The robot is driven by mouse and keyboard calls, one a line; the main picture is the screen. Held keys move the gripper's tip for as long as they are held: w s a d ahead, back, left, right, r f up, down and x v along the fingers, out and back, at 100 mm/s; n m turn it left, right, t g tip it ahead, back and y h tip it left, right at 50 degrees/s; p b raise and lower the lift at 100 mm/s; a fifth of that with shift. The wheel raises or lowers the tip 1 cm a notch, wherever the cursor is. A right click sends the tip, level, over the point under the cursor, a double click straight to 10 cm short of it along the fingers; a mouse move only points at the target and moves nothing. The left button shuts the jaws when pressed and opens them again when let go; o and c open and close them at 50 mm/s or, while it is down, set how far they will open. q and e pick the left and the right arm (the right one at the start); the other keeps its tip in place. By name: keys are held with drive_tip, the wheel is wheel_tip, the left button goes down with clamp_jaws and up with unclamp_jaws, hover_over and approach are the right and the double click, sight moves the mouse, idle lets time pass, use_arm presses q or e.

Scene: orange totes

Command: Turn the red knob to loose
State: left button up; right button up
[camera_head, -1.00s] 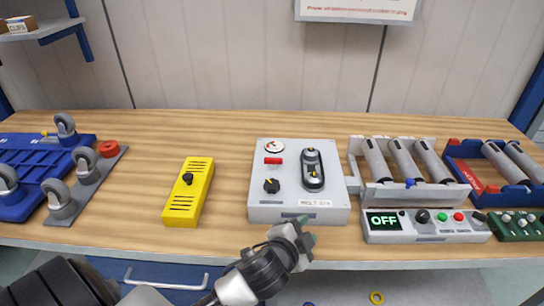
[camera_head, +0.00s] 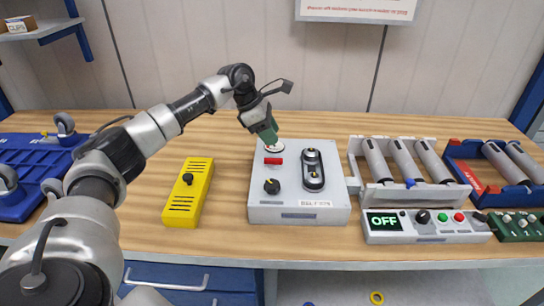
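A light grey box (camera_head: 325,205) stands on the wooden table. Near its upper left is a small red handle-like knob (camera_head: 273,161), lying crosswise, just below a round white gauge. The gauge (camera_head: 280,149) is partly hidden by my gripper. My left gripper (camera_head: 270,140) reaches over from the left, its green fingers pointing down at the gauge, above and close to the red knob. Nothing can be seen in it; its finger gap is not clear. Any markings by the knob are too small to read. My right gripper is not in view.
The box also has a black knob (camera_head: 272,186) and a dark oval fitting (camera_head: 312,169). A yellow box (camera_head: 187,196) stands to its left. To its right are a roller unit (camera_head: 380,198), a panel reading OFF (camera_head: 425,237) and a blue roller tray (camera_head: 513,199).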

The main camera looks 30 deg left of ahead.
sight(273, 159)
use_arm(q)
drive_tip(key=shift+g+y, duration=0.4)
drive_tip(key=shift+y, duration=0.2)
drive_tip(key=f, duration=0.3)
drive_tip(key=f+p, duration=0.1)
drive_tip(key=f, duration=0.2)
drive_tip(key=w+f+p, duration=0.1)
drive_tip(key=f, duration=0.2)
drive_tip(key=shift+c, duration=0.4)
drive_tip(key=shift+r, duration=0.1)
clamp_jaws()
